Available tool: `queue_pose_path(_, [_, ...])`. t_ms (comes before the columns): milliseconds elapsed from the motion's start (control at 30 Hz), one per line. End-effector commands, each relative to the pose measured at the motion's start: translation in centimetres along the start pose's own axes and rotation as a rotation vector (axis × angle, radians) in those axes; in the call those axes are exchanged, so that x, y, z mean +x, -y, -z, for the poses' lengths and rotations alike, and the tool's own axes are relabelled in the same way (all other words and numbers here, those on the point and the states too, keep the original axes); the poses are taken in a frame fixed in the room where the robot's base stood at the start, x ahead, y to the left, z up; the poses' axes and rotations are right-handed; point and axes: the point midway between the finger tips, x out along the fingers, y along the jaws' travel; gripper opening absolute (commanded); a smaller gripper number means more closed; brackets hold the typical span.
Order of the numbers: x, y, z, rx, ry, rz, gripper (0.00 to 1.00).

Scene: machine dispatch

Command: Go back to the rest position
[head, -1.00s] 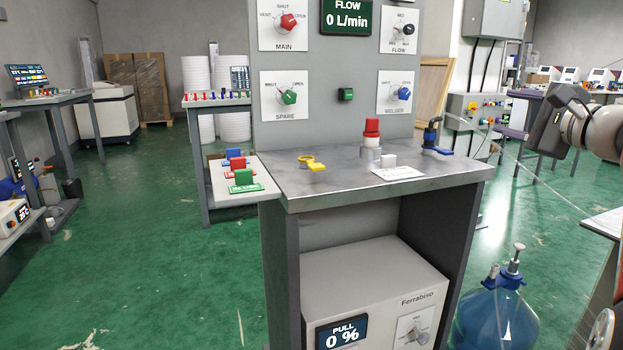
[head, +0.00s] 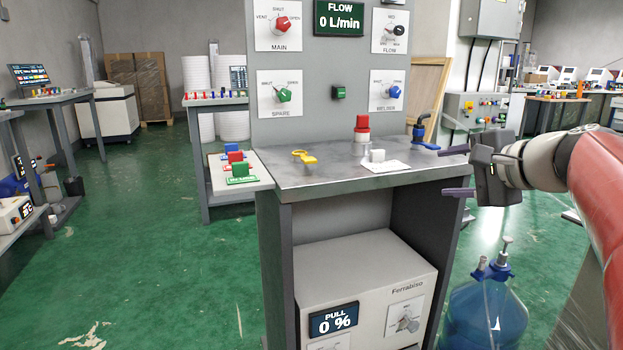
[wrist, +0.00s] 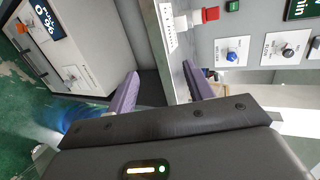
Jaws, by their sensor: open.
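My gripper (head: 458,171) is at the right of the head view, just off the right edge of the metal bench (head: 310,184). Its two purple fingers are spread apart with nothing between them. The wrist view shows the same two fingers (wrist: 160,92) open, facing the bench's edge. My red and white arm comes in from the right.
A red-topped piece (head: 362,125), a yellow key-like piece (head: 304,157) and a blue-handled valve (head: 424,146) are on the bench. The knob panel (head: 338,65) rises behind. A blue water jug (head: 487,312) stands on the floor below my gripper. Green floor is open at left.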

Motion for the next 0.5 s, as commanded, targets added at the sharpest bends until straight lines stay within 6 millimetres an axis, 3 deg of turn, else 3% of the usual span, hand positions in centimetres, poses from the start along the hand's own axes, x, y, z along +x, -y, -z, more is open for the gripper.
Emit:
queue_pose_path(167, [0.1,-7.4,-7.5,-0.251,0.05,-0.229,0.52])
queue_pose_path(300, [-1.7,-16.1,-13.2,-0.574,0.113,-0.454,0.52])
queue_pose_path(400, [-3.6,-22.0,-15.5,-0.815,0.162,-0.587,0.52])
queue_pose_path(500, [-5.3,-26.6,-16.6,-1.025,0.203,-0.685,0.52])
